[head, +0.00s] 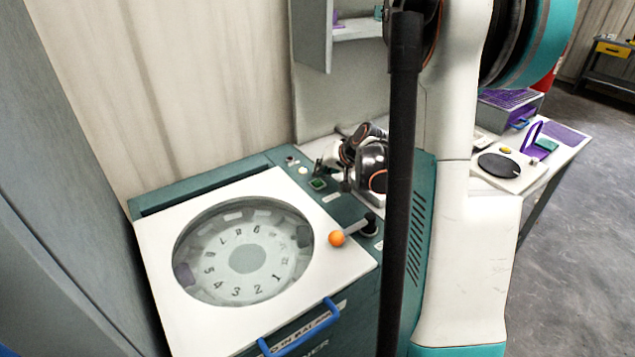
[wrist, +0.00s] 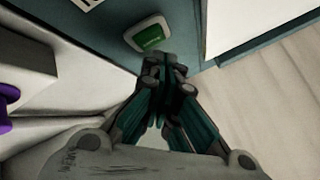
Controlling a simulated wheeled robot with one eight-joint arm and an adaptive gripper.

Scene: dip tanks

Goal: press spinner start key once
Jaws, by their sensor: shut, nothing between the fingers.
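The spinner (head: 150,235) is a teal cabinet with a white lid and a round window over a numbered rotor. Its green start key (head: 318,184) sits on the teal panel behind the lid. In the wrist view the green key (wrist: 150,38) shows in a pale frame just beyond my fingertips. My gripper (head: 322,167) is at the panel, close to the key. In the wrist view my gripper (wrist: 166,62) is shut and empty, with its tips just below and right of the key. I cannot tell whether they touch the panel.
A grey wall panel (head: 60,200) is at left. A white table (head: 560,158) with purple items stands at right, with open floor beyond.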

